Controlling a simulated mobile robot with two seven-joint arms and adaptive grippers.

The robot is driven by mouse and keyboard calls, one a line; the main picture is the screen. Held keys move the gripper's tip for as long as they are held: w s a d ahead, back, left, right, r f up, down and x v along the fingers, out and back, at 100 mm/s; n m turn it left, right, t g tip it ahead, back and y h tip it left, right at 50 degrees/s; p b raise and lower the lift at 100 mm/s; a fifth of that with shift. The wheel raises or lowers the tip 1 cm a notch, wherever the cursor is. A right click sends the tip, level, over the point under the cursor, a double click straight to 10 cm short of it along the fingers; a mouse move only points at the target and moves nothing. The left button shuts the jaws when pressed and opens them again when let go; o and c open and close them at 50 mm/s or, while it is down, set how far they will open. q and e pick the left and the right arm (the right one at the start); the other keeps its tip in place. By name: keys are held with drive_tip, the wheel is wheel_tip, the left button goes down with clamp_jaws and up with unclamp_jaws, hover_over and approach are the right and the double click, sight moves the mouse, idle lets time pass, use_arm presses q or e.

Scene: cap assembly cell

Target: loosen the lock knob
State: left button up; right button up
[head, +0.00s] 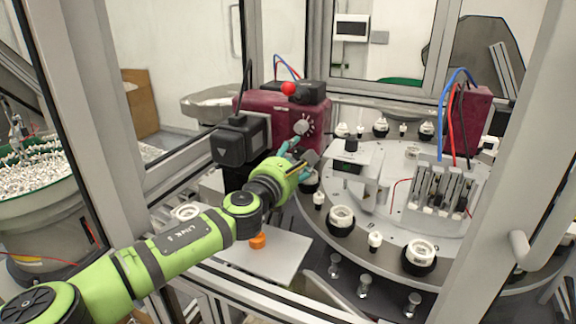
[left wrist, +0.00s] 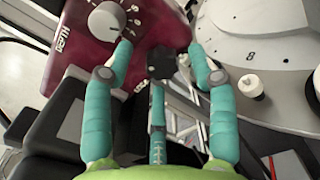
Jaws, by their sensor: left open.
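My left gripper (head: 296,152) is open in front of the maroon housing (head: 312,112); its teal fingers (left wrist: 160,48) stand apart in the left wrist view. A small black knob-like part (left wrist: 162,62) shows between them, apart from both fingers. I cannot tell for certain whether it is the lock knob. A grey round dial knob (left wrist: 107,20) with printed marks sits on the maroon face, left of the left fingertip; it also shows in the head view (head: 302,127). My right gripper is not in view.
A red ball knob (head: 288,89) tops the maroon housing. A black box (head: 240,140) stands left of the gripper. A round indexing table (head: 385,205) with several black-and-white holders lies to the right. A frame post (head: 95,100) borders the left arm.

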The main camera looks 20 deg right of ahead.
use_arm(q)
drive_tip(key=v, duration=0.6)
drive_tip(key=shift+s+a, duration=0.15)
drive_tip(key=shift+s, duration=0.1)
